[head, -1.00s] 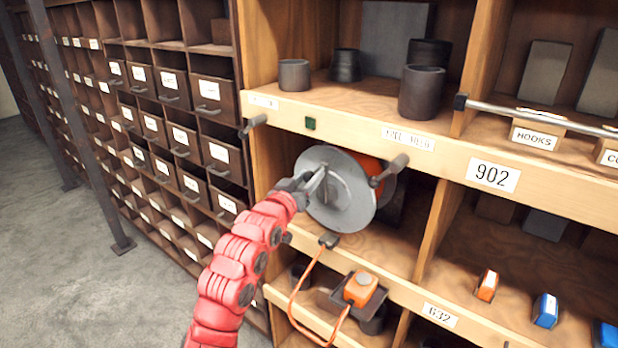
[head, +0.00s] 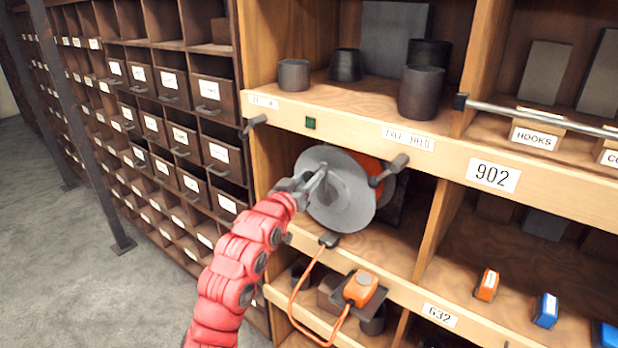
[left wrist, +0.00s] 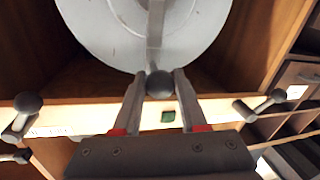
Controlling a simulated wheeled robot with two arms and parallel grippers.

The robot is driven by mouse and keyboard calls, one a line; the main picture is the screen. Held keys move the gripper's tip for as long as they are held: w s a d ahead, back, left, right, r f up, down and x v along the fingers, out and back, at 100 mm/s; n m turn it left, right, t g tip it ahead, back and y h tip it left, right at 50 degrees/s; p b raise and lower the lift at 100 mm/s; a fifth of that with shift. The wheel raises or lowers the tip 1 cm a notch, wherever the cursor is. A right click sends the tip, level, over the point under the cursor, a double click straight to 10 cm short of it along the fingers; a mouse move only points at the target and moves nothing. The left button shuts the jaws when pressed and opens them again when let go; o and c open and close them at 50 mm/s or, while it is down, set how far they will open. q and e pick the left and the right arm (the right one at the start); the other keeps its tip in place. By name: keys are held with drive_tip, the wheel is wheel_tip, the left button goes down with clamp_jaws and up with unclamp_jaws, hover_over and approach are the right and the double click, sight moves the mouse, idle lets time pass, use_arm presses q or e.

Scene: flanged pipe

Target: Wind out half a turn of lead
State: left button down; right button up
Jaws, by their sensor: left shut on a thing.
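A grey cable reel (head: 338,200) with an orange part behind its disc sits in the shelf bay; it also shows in the left wrist view (left wrist: 110,30). An orange lead (head: 297,298) runs from below the reel to an orange plug block (head: 361,288) on a small dark tray. My left gripper (head: 308,188) is at the front of the disc. In the left wrist view its fingers (left wrist: 160,88) are shut on the dark round knob (left wrist: 159,84) of the reel's crank. My right gripper is not in view.
Dark handles stick out from the shelf edge at the left (head: 253,124) and right (head: 390,170) of the reel. Dark cups (head: 422,92) stand on the shelf above. Small drawers (head: 218,150) line the left. The floor (head: 60,230) there is clear.

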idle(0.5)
use_arm(q)
drive_tip(key=w+a+f+n+g+b, duration=0.2)
drive_tip(key=w+a+f+n+b, duration=0.35)
drive_tip(key=n, duration=0.45)
wheel_tip(320, 180, down, 10)
drive_tip(key=s+n+g+h+p, duration=0.1)
drive_tip(key=n+g+h+p, duration=0.1)
drive_tip(key=n, duration=1)
drive_tip(key=shift+a+f+g+h+p, duration=0.25)
drive_tip(key=shift+h+p, duration=0.45)
drive_tip(key=shift+p, duration=0.4)
drive_tip(key=shift+s+r, duration=0.1)
drive_tip(key=shift+s, duration=0.05)
drive_tip(key=shift+c, duration=2.3)
unclamp_jaws()
